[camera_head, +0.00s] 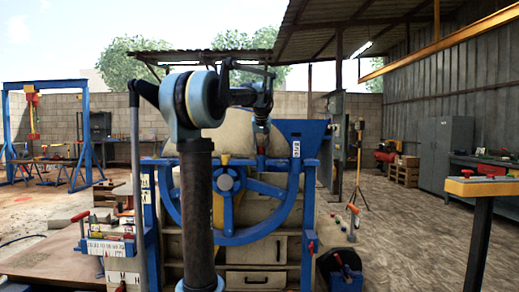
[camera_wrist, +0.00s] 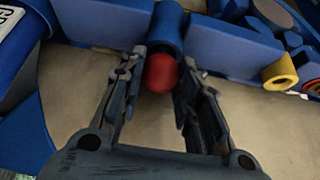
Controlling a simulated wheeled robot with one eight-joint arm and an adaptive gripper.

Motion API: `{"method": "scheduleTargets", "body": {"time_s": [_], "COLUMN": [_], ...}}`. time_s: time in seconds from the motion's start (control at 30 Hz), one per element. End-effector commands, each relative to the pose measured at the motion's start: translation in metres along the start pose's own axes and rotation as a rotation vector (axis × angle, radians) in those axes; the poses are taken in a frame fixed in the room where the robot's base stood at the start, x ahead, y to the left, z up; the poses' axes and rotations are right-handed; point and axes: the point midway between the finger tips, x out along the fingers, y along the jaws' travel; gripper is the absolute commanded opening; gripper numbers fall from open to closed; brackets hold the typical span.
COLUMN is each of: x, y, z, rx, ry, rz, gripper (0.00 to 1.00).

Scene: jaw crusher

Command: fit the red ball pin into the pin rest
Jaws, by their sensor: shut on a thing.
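In the wrist view the red ball (camera_wrist: 160,72) of the pin sits between the two fingers of my gripper (camera_wrist: 163,58). The fingers are shut on it. A blue cylinder (camera_wrist: 167,28) lines up directly beyond the ball; I cannot tell whether it belongs to the pin or to the machine. In the head view my gripper (camera_head: 262,122) points down at the upper front of the blue crusher frame (camera_head: 300,135), and the ball is too small to make out there. I cannot identify the pin rest with certainty.
A blue wheel guard (camera_head: 225,235) stands behind my arm. A small rack with coloured handles (camera_head: 110,246) is at the left. A yellow ring (camera_wrist: 280,74) shows in the wrist view.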

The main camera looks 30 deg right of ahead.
Motion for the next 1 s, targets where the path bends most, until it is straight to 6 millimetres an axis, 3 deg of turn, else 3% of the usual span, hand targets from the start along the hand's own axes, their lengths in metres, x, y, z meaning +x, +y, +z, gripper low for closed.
{"method": "scheduleTargets", "body": {"time_s": [0.07, 0.1, 0.2, 0.63, 0.77, 1.0], "x": [0.001, 0.001, 0.001, -0.005, -0.022, -0.068], "y": [0.0, 0.0, 0.0, 0.0, 0.0, -0.001], "z": [0.001, 0.001, 0.001, 0.001, 0.001, 0.0], "rx": [0.0, 0.0, 0.0, 0.0, 0.001, 0.001], "ry": [0.0, 0.0, 0.0, 0.0, 0.0, -0.001], "rz": [0.0, 0.0, 0.0, 0.0, 0.0, 0.001], "gripper": [0.03, 0.35, 0.54, 0.54, 0.54, 0.54]}}
